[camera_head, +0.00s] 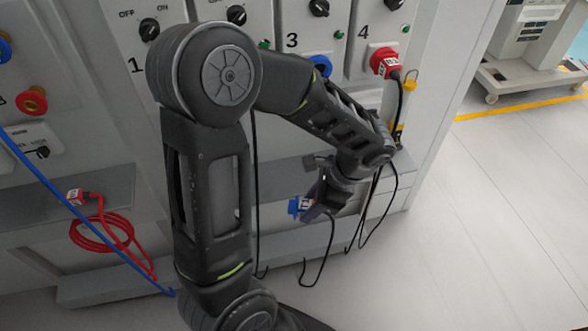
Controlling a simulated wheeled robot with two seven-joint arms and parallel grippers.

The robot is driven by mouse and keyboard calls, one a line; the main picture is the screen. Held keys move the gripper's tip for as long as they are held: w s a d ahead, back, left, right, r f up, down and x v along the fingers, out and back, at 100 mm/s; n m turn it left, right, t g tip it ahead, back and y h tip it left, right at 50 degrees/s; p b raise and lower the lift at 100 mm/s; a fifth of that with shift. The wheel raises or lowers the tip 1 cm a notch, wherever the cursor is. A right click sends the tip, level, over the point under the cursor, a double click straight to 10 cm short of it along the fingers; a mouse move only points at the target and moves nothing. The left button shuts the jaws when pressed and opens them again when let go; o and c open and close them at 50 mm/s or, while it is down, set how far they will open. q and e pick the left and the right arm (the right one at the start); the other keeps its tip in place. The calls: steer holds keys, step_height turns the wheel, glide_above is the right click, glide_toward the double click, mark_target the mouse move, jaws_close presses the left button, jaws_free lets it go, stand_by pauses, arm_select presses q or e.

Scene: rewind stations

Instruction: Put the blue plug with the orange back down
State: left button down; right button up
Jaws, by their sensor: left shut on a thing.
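My left gripper (317,207) is shut on a blue plug (299,205), low in front of the grey cabinet. A black cable hangs from the plug, and the plug appears held clear of the surfaces around it. The fingers and my arm hide part of it, and I cannot make out any orange on it. A small orange-yellow piece (398,132) shows at the cabinet's right end, partly hidden behind my arm. A grey ledge (285,178) runs behind the gripper. My right gripper is not in view.
A red plug (385,62) sits in the socket under number 4. A blue socket (321,65) shows under number 3, partly behind my arm. A coiled red cable (105,232) and a blue cable (85,212) are at left. The floor (490,220) at right is clear.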

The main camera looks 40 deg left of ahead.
arm_select(q)
steer(key=w+a, duration=0.3)
steer(key=a, duration=0.1)
steer(key=w+a+f, duration=0.1)
steer(key=w+a, duration=0.2)
steer(key=a, duration=0.2)
steer(key=w+a+f+p, duration=0.1)
steer(key=w+a, duration=0.2)
steer(key=a, duration=0.1)
steer(key=shift+w+a, duration=0.2)
steer(key=shift+a, duration=0.15)
steer(key=shift+f, duration=0.55)
step_height(320, 180, down, 4)
steer(key=shift+r, duration=0.25)
steer(key=shift+w+a+f, duration=0.15)
steer(key=shift+f, duration=0.05)
